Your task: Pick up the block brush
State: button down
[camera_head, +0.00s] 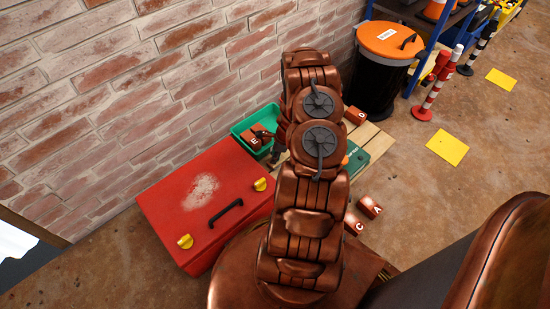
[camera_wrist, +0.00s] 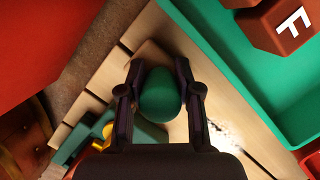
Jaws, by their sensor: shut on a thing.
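In the wrist view, my gripper (camera_wrist: 159,66) has its two dark fingers on either side of a rounded green piece, which looks like part of the block brush (camera_wrist: 160,95). A tan-brown edge shows just beyond it, above pale wooden boards (camera_wrist: 228,112). The fingers are shut on the green piece. The rest of the brush is hidden by the fingers and palm, and I cannot tell whether it touches the boards. In the head view, my arm hides most of the gripper and the brush.
A green tray (camera_head: 240,128) holding lettered brown blocks stands against the brick wall. A red box (camera_head: 165,205) with a black handle is left of my arm. Loose blocks (camera_head: 369,207) lie right.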

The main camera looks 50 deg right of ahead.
notch_tip(320, 180, up, 10)
jog(key=p, duration=0.3)
